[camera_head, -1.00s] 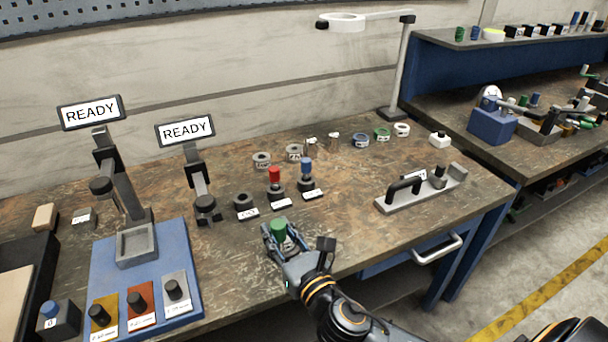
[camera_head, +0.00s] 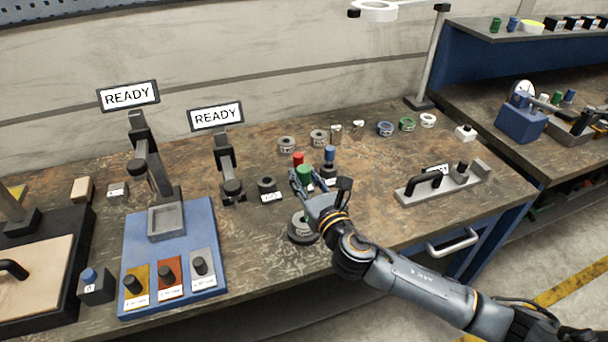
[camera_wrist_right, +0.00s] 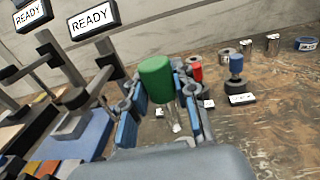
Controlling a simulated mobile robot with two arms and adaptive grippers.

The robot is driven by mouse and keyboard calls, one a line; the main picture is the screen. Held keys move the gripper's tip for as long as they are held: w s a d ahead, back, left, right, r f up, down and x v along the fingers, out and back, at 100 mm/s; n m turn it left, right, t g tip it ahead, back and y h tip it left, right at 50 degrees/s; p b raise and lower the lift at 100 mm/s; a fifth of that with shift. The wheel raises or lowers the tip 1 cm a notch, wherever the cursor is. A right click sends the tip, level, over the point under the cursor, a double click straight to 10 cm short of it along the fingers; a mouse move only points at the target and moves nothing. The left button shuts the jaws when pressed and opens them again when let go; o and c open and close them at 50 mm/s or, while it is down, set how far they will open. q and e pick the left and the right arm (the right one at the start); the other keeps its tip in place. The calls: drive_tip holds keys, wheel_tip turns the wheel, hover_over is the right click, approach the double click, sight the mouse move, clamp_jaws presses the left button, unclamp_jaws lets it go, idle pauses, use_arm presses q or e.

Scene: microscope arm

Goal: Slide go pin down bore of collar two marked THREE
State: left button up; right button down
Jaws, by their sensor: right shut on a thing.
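My right gripper (camera_head: 306,180) is shut on the green-handled pin (camera_head: 305,173), holding it raised over the bench. In the right wrist view the green handle (camera_wrist_right: 156,78) stands between the fingers, with a thin pale shaft below it. Two grey ring collars, one on the left (camera_head: 287,144) and one on the right (camera_head: 319,137), stand behind the pins; their markings are too small to read. Blue (camera_head: 385,129), green (camera_head: 407,124) and white (camera_head: 428,120) rings stand further right. My left gripper is not in view.
A dark round stand (camera_head: 301,230) sits below my right gripper near the front edge. A red pin (camera_head: 298,159) and blue pin (camera_head: 329,154) stand close behind the gripper. A black ring (camera_head: 267,185) is left. A gauge with a handle (camera_head: 425,182) lies right.

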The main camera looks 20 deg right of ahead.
drive_tip(key=shift+f+b, duration=0.7)
drive_tip(key=shift+f, duration=0.05)
drive_tip(key=shift+f+b, duration=1.5)
drive_tip(key=shift+f, duration=0.65)
drive_tip(key=shift+r+p, duration=0.1)
drive_tip(key=shift+p, duration=0.6)
drive_tip(key=shift+f+b, duration=2.25)
drive_tip(key=shift+f, duration=0.65)
drive_tip(key=c, duration=1)
unclamp_jaws()
drive_tip(key=shift+s, duration=0.15)
